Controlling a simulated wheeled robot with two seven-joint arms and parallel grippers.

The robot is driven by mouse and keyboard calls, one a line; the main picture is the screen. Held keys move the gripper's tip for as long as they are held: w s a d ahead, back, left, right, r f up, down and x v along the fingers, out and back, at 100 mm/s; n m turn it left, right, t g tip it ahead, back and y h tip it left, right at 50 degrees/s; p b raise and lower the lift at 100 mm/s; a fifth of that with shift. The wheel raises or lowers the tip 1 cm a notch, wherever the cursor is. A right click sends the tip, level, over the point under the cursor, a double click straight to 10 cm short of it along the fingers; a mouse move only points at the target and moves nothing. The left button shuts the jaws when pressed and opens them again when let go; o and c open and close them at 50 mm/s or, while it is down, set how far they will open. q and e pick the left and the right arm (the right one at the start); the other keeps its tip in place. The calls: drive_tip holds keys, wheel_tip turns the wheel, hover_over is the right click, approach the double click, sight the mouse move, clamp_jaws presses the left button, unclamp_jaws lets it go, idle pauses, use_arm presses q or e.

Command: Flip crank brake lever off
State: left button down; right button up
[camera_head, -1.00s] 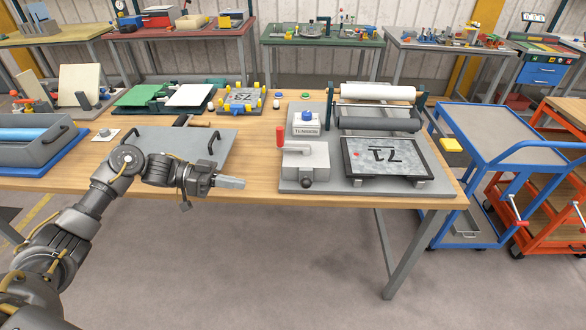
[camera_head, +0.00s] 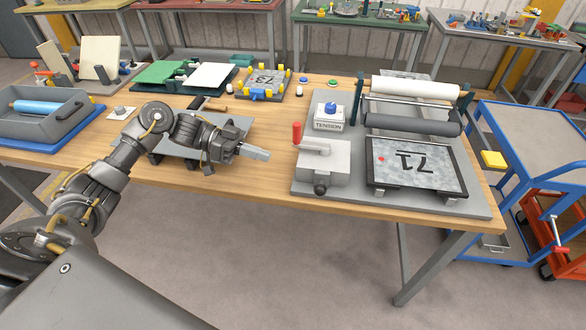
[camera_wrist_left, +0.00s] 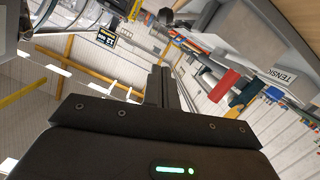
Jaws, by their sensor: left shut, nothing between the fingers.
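A grey crank block (camera_head: 322,165) stands on the grey base plate at the centre right in the head view. Its lever has an upright red handle (camera_head: 297,132) at the left end and a dark round knob (camera_head: 320,188) at the front. My left gripper (camera_head: 262,154) is shut and empty, just left of the block and apart from it. In the left wrist view its fingers (camera_wrist_left: 165,88) are together, and a red handle (camera_wrist_left: 224,85) shows to their right. My right gripper is not in view.
A white TENSION box with a blue button (camera_head: 329,117) stands behind the block. A blue trolley (camera_head: 530,150) stands right of the table. The floor in front is clear.

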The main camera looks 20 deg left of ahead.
use_arm(q)
drive_tip(key=p, duration=0.3)
approach(321, 186)
wheel_tip(321, 186, up, 3)
drive_tip(key=w+d, duration=0.2)
drive_tip(key=d, duration=0.1)
drive_tip(key=shift+s+d+f+p, duration=0.1)
drive_tip(key=shift+d+f+p, duration=0.25)
drive_tip(key=shift+f, duration=0.3)
drive_tip(key=shift+d+f+p, duration=0.1)
drive_tip(key=shift+d+f, duration=0.35)
drive_tip(key=shift+f, duration=0.2)
drive_tip(key=shift+d+f+p, duration=0.25)
drive_tip(key=shift+d+f, duration=0.15)
drive_tip(key=shift+f, duration=0.2)
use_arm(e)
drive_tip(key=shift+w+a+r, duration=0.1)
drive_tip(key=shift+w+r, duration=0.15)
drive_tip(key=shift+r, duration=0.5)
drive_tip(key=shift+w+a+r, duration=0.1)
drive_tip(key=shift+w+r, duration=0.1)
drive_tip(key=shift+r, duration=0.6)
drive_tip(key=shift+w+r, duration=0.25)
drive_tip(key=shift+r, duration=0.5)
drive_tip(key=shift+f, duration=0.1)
